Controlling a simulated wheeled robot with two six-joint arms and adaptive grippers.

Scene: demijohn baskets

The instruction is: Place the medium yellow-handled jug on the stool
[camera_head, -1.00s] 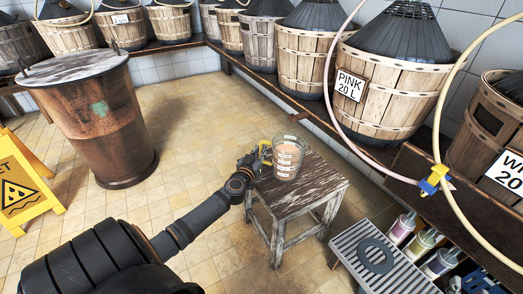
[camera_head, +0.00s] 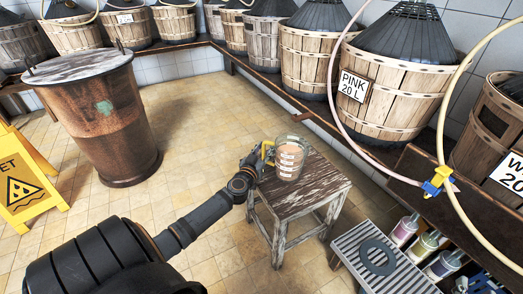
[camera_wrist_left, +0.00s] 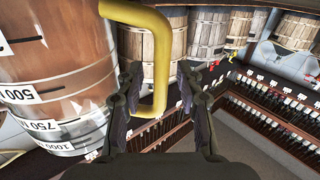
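The clear jug (camera_head: 291,162) with a yellow handle (camera_head: 267,151) and white scale labels holds a pinkish liquid. It appears to stand upright on the worn wooden stool (camera_head: 315,193), near its back left edge. My left gripper (camera_head: 257,163) is at the handle, left of the jug. In the left wrist view the handle (camera_wrist_left: 160,62) passes between the two fingers of my left gripper (camera_wrist_left: 160,85), with gaps on both sides, so the gripper looks open around it. The jug wall (camera_wrist_left: 60,70) fills the left of that view. My right gripper is not in view.
A rusty drum (camera_head: 112,130) stands at the left beside a yellow wet-floor sign (camera_head: 22,188). Basket-covered demijohns (camera_head: 398,95) line the wall shelf. A grey slatted step (camera_head: 372,262) stands right of the stool. Hoses hang at the right. The tiled floor behind the stool is clear.

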